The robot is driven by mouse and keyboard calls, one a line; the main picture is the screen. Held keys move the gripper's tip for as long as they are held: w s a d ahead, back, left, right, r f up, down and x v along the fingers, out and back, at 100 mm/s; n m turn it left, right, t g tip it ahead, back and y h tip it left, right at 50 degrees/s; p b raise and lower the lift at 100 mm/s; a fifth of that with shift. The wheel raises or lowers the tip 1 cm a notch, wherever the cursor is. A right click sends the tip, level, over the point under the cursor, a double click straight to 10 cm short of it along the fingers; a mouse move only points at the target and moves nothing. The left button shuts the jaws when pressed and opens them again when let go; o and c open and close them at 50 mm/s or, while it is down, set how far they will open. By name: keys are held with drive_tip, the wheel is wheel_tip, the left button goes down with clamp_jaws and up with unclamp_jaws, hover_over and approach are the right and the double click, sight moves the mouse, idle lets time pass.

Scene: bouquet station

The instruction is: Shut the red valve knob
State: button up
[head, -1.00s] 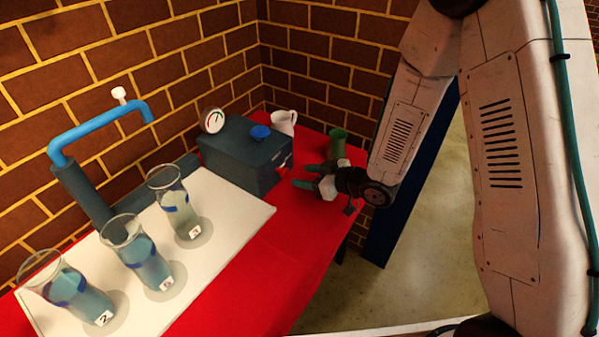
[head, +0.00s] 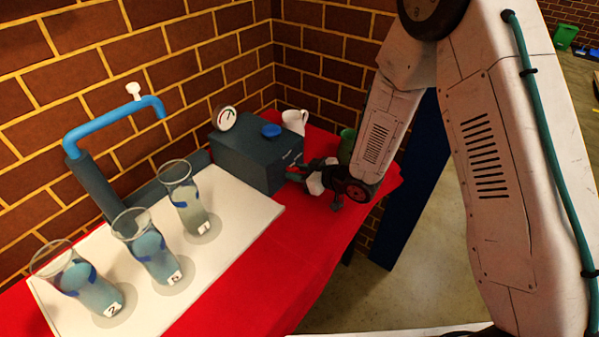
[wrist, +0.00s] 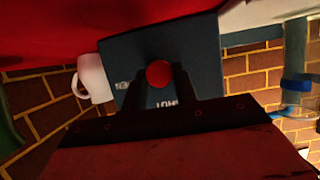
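The red valve knob (wrist: 158,74) is round and sits on the face of a dark grey-blue box, which shows in the head view (head: 238,160) and the wrist view (wrist: 205,60). My gripper (wrist: 159,72) is open, with one dark finger on each side of the knob. Whether the fingers touch it, I cannot tell. In the head view my gripper (head: 294,171) is at the box's right face, and the red knob is hidden there. A blue knob (head: 271,130) sits on top of the box, and a round gauge (head: 225,118) stands at its back left.
A white mug (head: 294,121) and a green cup (head: 346,146) stand behind my gripper. Several numbered glass vases stand on a white board (head: 250,211), near a blue spout (head: 115,122). The red table (head: 285,265) is clear in front of the box. Brick walls close in behind.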

idle(0.4)
drive_tip(key=n, duration=0.1)
drive_tip(key=n+t+h, duration=0.1)
drive_tip(key=n, duration=0.1)
drive_tip(key=shift+s+a+f+t, duration=0.1)
drive_tip(key=shift+s+a+t, duration=0.05)
drive_tip(key=shift+s+t, duration=0.15)
drive_tip(key=n+t+h, duration=0.1)
drive_tip(key=n+t, duration=0.1)
drive_tip(key=n, duration=0.1)
drive_tip(key=shift+a+f, duration=0.1)
drive_tip(key=n+t, duration=0.1)
drive_tip(key=n, duration=0.2)
drive_tip(key=shift+s+f+n+t, duration=0.15)
drive_tip(key=shift+n+t, duration=0.15)
drive_tip(key=shift+t, duration=0.1)
drive_tip(key=shift+a+f+n+t, duration=0.15)
drive_tip(key=shift+n+t, duration=0.75)
drive_tip(key=shift+n, duration=1)
drive_tip(key=o, duration=0.9)
drive_tip(key=shift+o, duration=0.2)
